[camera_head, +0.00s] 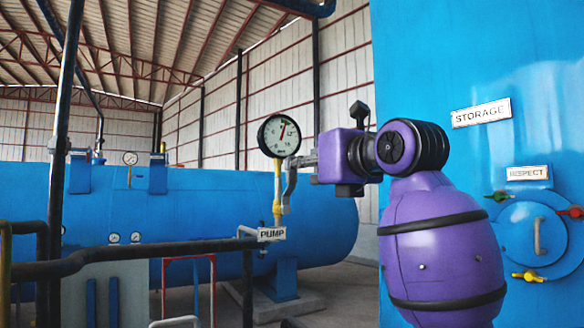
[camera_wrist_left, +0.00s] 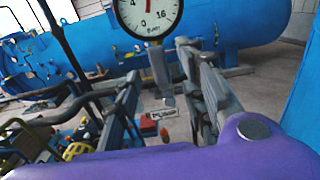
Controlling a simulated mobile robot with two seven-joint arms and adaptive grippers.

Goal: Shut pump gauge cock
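The pump gauge (camera_head: 279,135) is a round white dial with a black rim, on a thin yellow pipe (camera_head: 277,178) above the PUMP sign (camera_head: 272,233). Its dial fills the top of the left wrist view (camera_wrist_left: 150,14). My left gripper (camera_head: 289,184) is at the pipe just below the dial. In the left wrist view its grey fingers (camera_wrist_left: 161,82) are spread apart, with the pipe (camera_wrist_left: 160,64) showing between them. I cannot tell whether they touch it. The cock's handle is not clearly distinguishable, partly hidden by the fingers. My right gripper is not in view.
A black railing (camera_head: 150,254) runs below the gauge. A large blue tank (camera_head: 200,205) lies behind. A blue STORAGE vessel (camera_head: 480,60) stands at the right, with a round hatch and coloured valve handles. Left of the gauge, the space at dial height looks open.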

